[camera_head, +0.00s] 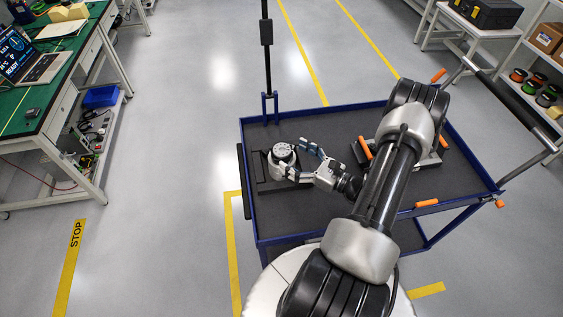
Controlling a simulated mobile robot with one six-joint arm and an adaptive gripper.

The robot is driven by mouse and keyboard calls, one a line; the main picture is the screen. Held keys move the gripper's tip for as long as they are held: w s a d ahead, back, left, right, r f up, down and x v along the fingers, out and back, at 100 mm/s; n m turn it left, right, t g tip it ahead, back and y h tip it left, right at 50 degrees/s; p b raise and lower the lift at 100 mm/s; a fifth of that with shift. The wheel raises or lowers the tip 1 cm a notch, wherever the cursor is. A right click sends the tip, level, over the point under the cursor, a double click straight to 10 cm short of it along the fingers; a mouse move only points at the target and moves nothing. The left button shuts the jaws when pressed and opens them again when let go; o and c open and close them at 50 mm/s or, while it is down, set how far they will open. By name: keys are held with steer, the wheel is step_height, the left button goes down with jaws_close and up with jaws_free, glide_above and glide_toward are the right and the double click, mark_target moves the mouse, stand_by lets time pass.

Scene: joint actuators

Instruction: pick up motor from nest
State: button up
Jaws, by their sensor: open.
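The motor (284,153), a short silver-grey round body with a light top face, sits upright in a dark nest (262,187) at the left of the cart's top. My gripper (297,159) is just right of the motor, reaching left with its fingers spread open. One finger is on the far side and one on the near side, close to the motor's right side. Whether either finger touches the motor cannot be told from this view. The lower part of the motor is partly hidden by the nest and the near finger.
The blue-rimmed cart (330,112) has a dark top. My arm crosses its right half, over a dark fixture with orange handles (365,147). A black post (267,60) rises at the back left. A green workbench (50,60) stands far left; open floor lies between.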

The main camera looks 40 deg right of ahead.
mark_target(281, 148)
steer(key=b+x, duration=0.1)
steer(key=x, duration=0.4)
steer(key=shift+w+f, duration=0.15)
steer(key=shift+w, duration=0.15)
jaws_close()
stand_by(1.1)
